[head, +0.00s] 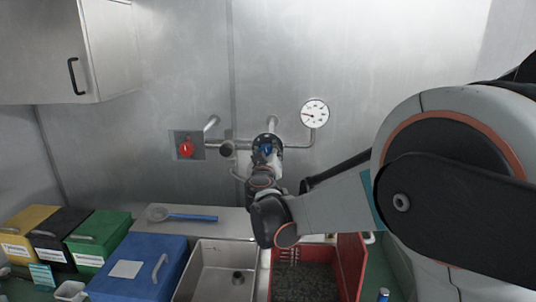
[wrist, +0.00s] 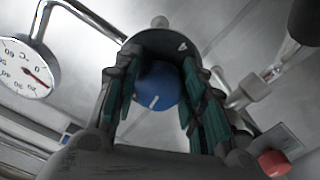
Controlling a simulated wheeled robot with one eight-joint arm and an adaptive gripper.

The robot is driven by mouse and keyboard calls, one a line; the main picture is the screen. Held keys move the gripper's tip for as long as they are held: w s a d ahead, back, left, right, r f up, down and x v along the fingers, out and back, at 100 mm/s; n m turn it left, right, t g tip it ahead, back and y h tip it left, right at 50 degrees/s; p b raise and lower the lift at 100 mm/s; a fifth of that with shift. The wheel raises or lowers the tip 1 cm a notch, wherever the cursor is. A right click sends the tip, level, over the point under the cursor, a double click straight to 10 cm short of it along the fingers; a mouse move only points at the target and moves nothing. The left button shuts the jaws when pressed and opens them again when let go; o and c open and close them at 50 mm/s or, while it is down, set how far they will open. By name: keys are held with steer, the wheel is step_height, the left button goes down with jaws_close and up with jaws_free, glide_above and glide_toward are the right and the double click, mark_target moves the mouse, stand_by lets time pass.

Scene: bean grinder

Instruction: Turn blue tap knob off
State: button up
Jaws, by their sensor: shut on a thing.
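The blue tap knob (wrist: 155,88) is round with a white line on its face, and it sits between my gripper's fingers in the wrist view. My gripper (wrist: 155,95) has green-padded fingers on both sides of the knob and is shut on it. In the head view only a small part of the blue knob (head: 267,149) shows at the pipework on the wall. My gripper (head: 266,152) reaches it from the front and hides most of it.
A red knob (head: 186,148) on a wall plate and a round gauge (head: 315,113) flank the tap. Below are a metal sink (head: 212,262), a red bin (head: 362,262) of dark beans, a blue box (head: 160,262) and a blue-handled scoop (head: 190,217).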

steer(key=shift+f+m, duration=0.1)
steer(key=shift+m, duration=0.8)
steer(key=o, duration=1.1)
steer(key=s, duration=0.7)
steer(key=shift+s+a, duration=0.15)
steer(key=shift+s, duration=0.15)
